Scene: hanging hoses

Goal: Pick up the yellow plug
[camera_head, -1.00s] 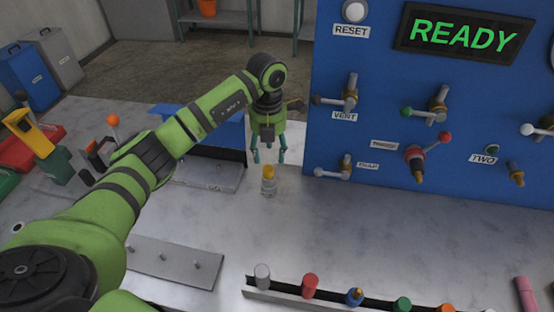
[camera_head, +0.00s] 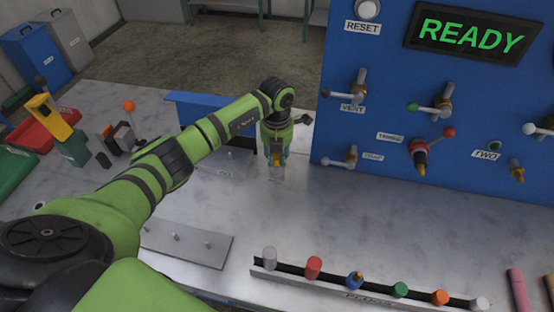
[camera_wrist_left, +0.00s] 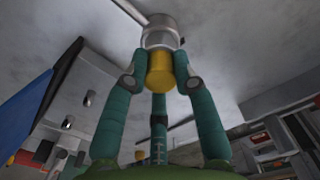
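The yellow plug (camera_head: 275,175) stands upright on the grey table. Its pale grey body shows below my left gripper (camera_head: 276,158) in the head view, and its yellow end is hidden there. In the left wrist view the yellow end (camera_wrist_left: 160,72) points toward the camera, with the grey body beyond it. The fingers of my left gripper (camera_wrist_left: 161,82) are around the plug, two on its sides and one behind. The side fingertips are very close to it; I cannot tell whether they press on it. My right gripper is not in view.
A blue panel (camera_head: 430,165) with valves and a READY display (camera_head: 471,34) stands to the right. A rack (camera_head: 330,283) of coloured plugs lies at the front. A grey plate with pegs (camera_head: 187,243) is front left. The table right of the gripper is clear.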

